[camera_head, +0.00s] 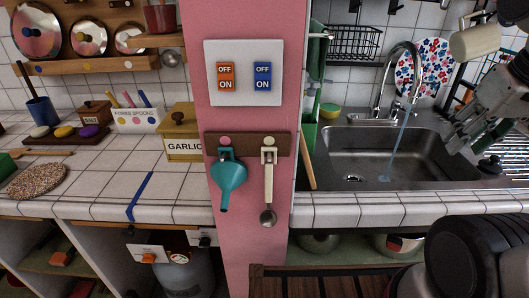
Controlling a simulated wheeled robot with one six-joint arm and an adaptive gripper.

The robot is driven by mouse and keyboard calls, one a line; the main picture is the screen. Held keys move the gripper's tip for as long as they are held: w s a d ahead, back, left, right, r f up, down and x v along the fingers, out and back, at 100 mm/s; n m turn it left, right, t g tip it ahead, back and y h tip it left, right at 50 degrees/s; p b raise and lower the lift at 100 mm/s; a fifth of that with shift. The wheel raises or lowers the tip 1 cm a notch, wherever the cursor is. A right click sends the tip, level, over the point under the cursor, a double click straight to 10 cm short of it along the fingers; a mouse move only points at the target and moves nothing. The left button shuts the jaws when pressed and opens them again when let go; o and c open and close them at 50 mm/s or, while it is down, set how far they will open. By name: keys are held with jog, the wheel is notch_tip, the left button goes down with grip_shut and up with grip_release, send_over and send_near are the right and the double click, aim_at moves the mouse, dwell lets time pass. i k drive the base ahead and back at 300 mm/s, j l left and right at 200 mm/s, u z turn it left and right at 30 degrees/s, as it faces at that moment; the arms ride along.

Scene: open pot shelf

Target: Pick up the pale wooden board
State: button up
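A narrow strip of light wood (307,168) leans at a slant between the pink column and the sink. It may be the pale wooden board seen nearly edge-on, but I cannot tell for certain; much of it may be hidden by the column. My gripper (456,138) is at the far right, over the right part of the sink and well away from the strip. Its grey fingers point down and left. I see nothing held in them, but the gap between them is not clear.
The metal sink (335,142) has a running tap (402,70). A cream mug (475,40) is near my arm. Below the counter, pots (320,241) stand on a green shelf (350,249).

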aim_at(303, 144)
jog(key=k+l+u, duration=0.1)
jog(key=k+u, duration=0.2)
jog(key=u, duration=0.15)
jog(key=k+u, duration=0.3)
jog(key=u, duration=0.15)
jog(key=k+j+u, duration=0.1)
jog(key=k, duration=0.35)
jog(key=k+j+u, duration=0.15)
jog(key=k, duration=0.25)
jog(key=i+l, duration=0.25)
jog(key=l, duration=0.15)
